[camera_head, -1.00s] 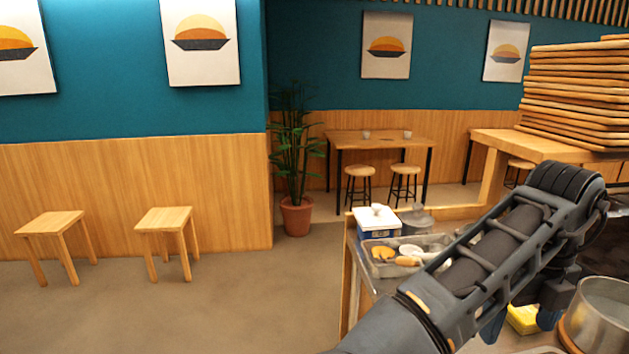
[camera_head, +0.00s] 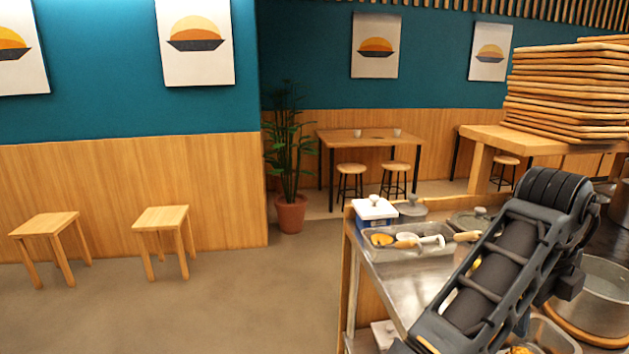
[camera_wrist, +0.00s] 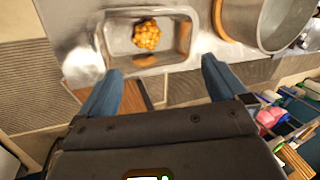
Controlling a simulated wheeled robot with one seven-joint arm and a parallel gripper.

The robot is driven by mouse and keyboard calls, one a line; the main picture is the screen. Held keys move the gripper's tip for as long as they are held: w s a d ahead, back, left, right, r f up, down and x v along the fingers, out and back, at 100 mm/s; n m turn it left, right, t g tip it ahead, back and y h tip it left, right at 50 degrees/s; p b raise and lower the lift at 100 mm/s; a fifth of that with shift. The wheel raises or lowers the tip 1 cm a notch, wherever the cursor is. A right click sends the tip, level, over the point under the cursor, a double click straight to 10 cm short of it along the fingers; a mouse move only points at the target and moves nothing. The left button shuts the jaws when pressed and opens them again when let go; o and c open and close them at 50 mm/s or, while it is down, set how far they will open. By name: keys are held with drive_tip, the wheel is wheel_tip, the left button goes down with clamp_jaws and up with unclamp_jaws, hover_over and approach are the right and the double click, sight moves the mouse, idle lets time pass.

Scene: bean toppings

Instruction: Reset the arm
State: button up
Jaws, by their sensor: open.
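My arm (camera_head: 497,268) reaches from the lower edge up over the counter at the right of the head view. My gripper (camera_wrist: 160,88) shows in the wrist view with its two blue-grey fingers spread wide and nothing between them. Beyond the fingertips is a metal tray (camera_wrist: 118,44) holding a small heap of orange-brown beans (camera_wrist: 146,35). The gripper's fingers are mostly hidden behind the arm in the head view.
A steel pot (camera_head: 604,290) stands at the right and also shows in the wrist view (camera_wrist: 288,18). A utensil tray (camera_head: 400,254), a white-lidded box (camera_head: 374,210) and stacked boards (camera_head: 565,92) are around the counter. Open floor (camera_head: 200,310) lies left.

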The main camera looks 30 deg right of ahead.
drive_tip(key=d+r+n+t+h, duration=0.3)
drive_tip(key=d+r+n+h, duration=0.2)
drive_tip(key=d+n+h, duration=0.5)
drive_tip(key=s+a+f+n+t+y, duration=0.1)
drive_tip(key=a+f+n+t+y, duration=0.2)
drive_tip(key=a+f+n+t, duration=0.5)
drive_tip(key=s+a+f+n+t+y, duration=0.1)
drive_tip(key=a+n+t+y, duration=0.25)
drive_tip(key=a+n, duration=0.8)
drive_tip(key=s+a+f+n+y, duration=0.2)
drive_tip(key=s+a+n+y, duration=0.5)
drive_tip(key=s+a, duration=1.1)
drive_tip(key=shift+s+a+t, duration=0.35)
drive_tip(key=shift+s+a, duration=0.05)
drive_tip(key=shift+s, duration=0.35)
drive_tip(key=shift+y, duration=0.25)
